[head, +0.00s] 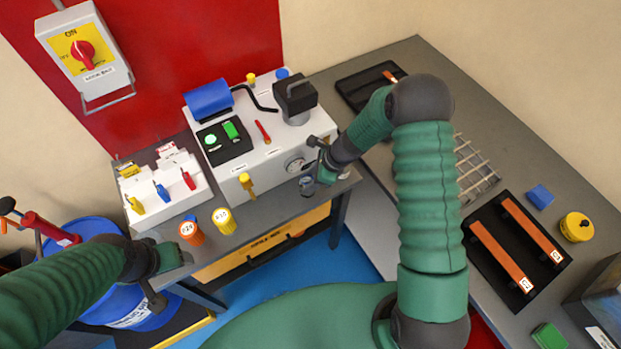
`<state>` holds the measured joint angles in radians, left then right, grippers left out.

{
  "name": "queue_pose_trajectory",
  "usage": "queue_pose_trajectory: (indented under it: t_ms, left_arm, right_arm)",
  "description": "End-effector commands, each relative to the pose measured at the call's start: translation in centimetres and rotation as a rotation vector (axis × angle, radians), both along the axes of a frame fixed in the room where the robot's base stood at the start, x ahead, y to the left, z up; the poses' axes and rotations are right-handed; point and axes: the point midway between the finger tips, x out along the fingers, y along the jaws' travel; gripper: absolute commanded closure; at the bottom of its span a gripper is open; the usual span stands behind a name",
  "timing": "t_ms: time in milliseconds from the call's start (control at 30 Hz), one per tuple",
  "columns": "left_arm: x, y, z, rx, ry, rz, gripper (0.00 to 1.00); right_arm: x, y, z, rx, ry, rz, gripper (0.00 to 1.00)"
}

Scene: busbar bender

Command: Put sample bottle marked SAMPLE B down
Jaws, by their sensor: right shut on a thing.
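My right gripper (311,170) reaches down at the front of the white machine and is shut on a small grey-blue bottle (307,186). The bottle looks upright, near the front edge of the grey bench. Its label is too small to read, and I cannot tell whether its base touches the bench. My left gripper (157,293) hangs at the lower left, in front of the bench and away from the bottle. Its fingers are too unclear to judge.
The white machine (262,150) with a gauge stands behind the bottle. Orange (191,232) and yellow (224,220) labelled containers stand left along the bench (275,207). A black tray (483,222) with copper bars and a wire rack (476,170) lie on the right table.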

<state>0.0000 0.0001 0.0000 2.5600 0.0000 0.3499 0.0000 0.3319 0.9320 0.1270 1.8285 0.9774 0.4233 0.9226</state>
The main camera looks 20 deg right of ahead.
Motion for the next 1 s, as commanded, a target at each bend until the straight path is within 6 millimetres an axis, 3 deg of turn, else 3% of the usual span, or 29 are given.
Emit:
queue_pose_trajectory:
  t_ms: [67, 100, 267, 533, 667, 1000]
  left_arm:
    - [0.0, 0.0, -0.2, 0.0, 0.0, 0.0, 0.34]
    - [0.0, 0.0, -0.2, 0.0, 0.0, 0.0, 0.34]
    - [0.0, 0.0, -0.2, 0.0, 0.0, 0.0, 0.34]
    - [0.0, 0.0, -0.1, 0.0, 0.0, 0.0, 0.34]
    - [0.0, 0.0, 0.0, 0.0, 0.0, 0.0, 0.34]
    - [0.0, 0.0, 0.0, 0.0, 0.0, 0.0, 0.34]
  right_arm:
    - [0.0, 0.0, -0.3, 0.0, 0.0, 0.0, 1.0]
    - [0.0, 0.0, -0.3, 0.0, 0.0, 0.0, 0.51]
    - [0.0, 0.0, -0.2, 0.0, 0.0, 0.0, 0.3]
    - [0.0, 0.0, -0.1, 0.0, 0.0, 0.0, 0.3]
    - [-0.1, -0.4, 0.8, -0.001, -0.002, 0.0, 0.3]
    - [-2.1, -3.6, 8.2, -0.002, -0.003, -0.002, 0.3]
